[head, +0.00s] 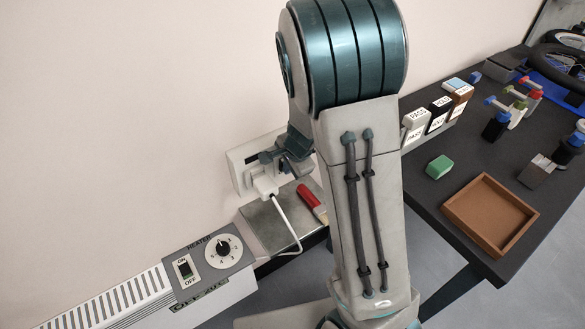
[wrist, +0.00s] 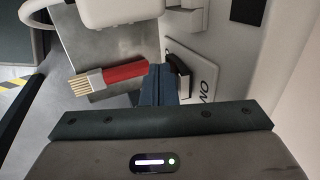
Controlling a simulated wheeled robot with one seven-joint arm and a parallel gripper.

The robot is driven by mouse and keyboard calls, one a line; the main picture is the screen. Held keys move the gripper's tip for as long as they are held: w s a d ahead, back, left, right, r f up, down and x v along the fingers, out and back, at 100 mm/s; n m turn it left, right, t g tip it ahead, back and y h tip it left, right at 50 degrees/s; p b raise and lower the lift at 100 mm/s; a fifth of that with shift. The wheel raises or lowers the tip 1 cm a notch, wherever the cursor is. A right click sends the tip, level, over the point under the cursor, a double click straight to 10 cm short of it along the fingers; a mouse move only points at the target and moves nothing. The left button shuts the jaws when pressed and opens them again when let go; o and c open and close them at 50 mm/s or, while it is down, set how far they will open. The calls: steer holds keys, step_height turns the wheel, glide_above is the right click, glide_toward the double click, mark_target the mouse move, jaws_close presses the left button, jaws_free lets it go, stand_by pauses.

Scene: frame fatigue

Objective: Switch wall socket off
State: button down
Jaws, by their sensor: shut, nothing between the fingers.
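The white wall socket (head: 238,163) is on the pale wall, with a white plug (head: 263,183) and cable in it. In the wrist view the socket plate (wrist: 205,77) shows an "ON" label and a dark rocker switch (wrist: 178,66). My gripper (head: 281,154) is at the socket's upper right in the head view, partly hiding it. In the wrist view the closed fingertips (wrist: 158,72) are right beside the switch, with nothing held. I cannot tell whether they touch it. The plug also shows at the top of the wrist view (wrist: 120,10).
A heater (head: 150,290) with a dial and its own ON/OFF switch is below left. A red-handled brush (head: 311,201) lies on a metal plate (head: 270,222) below the socket. The dark table (head: 425,205) at right holds a brown tray (head: 490,241) and several small items.

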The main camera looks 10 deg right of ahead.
steer(key=shift+r+p, duration=0.75)
steer(key=shift+r, duration=0.1)
steer(key=shift+s, duration=0.1)
steer(key=s+d+f+p+v, duration=0.1)
steer(key=p+v, duration=0.4)
steer(key=v, duration=0.7)
steer(key=shift+s, duration=0.65)
